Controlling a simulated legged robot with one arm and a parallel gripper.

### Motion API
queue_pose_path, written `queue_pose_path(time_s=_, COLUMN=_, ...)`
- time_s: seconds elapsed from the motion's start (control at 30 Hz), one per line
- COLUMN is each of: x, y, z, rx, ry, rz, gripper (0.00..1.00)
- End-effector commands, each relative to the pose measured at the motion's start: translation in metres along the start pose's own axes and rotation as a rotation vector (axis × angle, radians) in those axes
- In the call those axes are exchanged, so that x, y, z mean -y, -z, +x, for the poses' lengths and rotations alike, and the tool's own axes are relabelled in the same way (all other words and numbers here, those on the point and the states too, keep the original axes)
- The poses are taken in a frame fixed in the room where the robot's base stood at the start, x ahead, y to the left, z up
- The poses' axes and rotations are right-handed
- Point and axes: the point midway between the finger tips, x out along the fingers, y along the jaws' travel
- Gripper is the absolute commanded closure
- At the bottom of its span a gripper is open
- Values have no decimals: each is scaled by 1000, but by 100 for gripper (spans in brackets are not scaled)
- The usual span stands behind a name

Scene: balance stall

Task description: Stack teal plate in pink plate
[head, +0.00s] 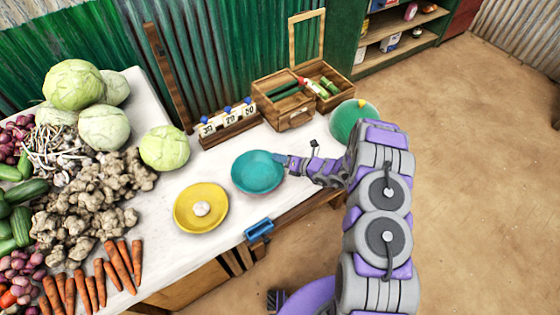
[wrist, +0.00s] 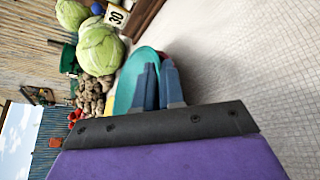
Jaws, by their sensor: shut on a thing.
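The teal plate (head: 257,171) is at the middle of the white table's front part in the head view. My gripper (head: 281,160) is shut on its right rim. In the wrist view the teal plate (wrist: 127,80) shows behind the two blue fingers of my gripper (wrist: 158,72). The pink plate is not clearly seen; a faint pinkish edge may show under the teal plate. I cannot tell whether the teal plate touches anything below it.
A yellow plate (head: 182,209) holding a small whitish thing is close at the lower left. A blue object (head: 258,229) is at the front edge. Wooden boxes (head: 287,108), a number rack (head: 229,127) and a green round thing (head: 346,118) stand behind. Vegetables fill the left side.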

Motion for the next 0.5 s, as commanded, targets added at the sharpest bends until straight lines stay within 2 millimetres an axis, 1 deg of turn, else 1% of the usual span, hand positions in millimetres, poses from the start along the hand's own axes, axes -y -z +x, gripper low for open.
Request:
queue_pose_path(time_s=0.03, x=6, y=8, z=2, rx=-9, ry=5, rz=2, gripper=100)
queue_pose_path(time_s=0.2, x=7, y=10, z=3, rx=-15, ry=8, rz=5, gripper=100)
queue_pose_path(time_s=0.23, x=8, y=10, z=3, rx=-16, ry=9, rz=5, gripper=91)
queue_pose_path(time_s=0.5, x=7, y=12, z=3, rx=-17, ry=9, rz=6, gripper=66)
